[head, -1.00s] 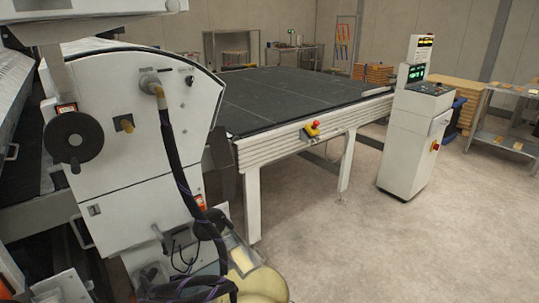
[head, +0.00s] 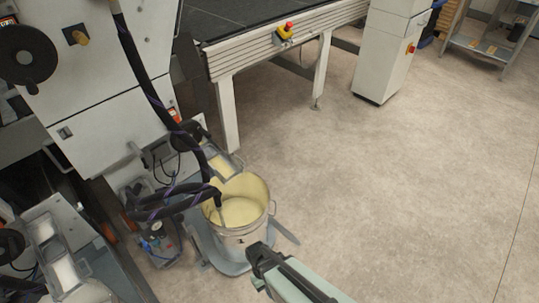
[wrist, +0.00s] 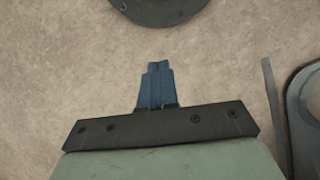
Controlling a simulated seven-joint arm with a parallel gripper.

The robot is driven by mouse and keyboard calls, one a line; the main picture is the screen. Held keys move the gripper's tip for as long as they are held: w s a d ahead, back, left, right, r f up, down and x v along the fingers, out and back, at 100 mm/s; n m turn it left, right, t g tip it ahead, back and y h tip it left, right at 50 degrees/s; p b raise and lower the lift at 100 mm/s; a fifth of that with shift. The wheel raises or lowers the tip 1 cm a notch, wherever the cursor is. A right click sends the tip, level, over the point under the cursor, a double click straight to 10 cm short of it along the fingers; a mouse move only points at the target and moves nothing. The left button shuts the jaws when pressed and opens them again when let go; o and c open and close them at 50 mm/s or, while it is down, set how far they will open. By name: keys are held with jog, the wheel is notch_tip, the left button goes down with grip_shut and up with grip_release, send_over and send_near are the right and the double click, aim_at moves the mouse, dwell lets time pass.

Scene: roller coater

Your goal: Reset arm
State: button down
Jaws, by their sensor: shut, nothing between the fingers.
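My gripper (wrist: 157,82) shows in the wrist view with its two blue fingers shut together and nothing between them. Beige floor lies beneath it. In the head view my pale green arm reaches in from the bottom, and its dark end (head: 262,256) is close to the lower right of a bucket (head: 240,244). The fingers themselves are hard to make out in the head view.
The open bucket of pale yellow liquid stands on a grey base, with a dark hose (head: 150,85) running into it. The white coater (head: 110,120) fills the left. A conveyor table (head: 285,42) and a white console (head: 390,55) stand behind. Floor (head: 400,180) to the right is clear.

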jog(key=s+d+m+g, duration=0.1)
jog(key=s+d+m, duration=0.1)
jog(key=d, duration=0.3)
jog(key=s+d+m+y, duration=0.1)
jog(key=s+d+m, duration=0.1)
jog(key=d, duration=0.4)
jog(key=s+d+f+m+g+y, duration=0.1)
jog(key=s+d+m, duration=0.1)
jog(key=s+d, duration=0.2)
jog(key=shift+d+g, duration=0.3)
jog(key=shift+d, duration=0.7)
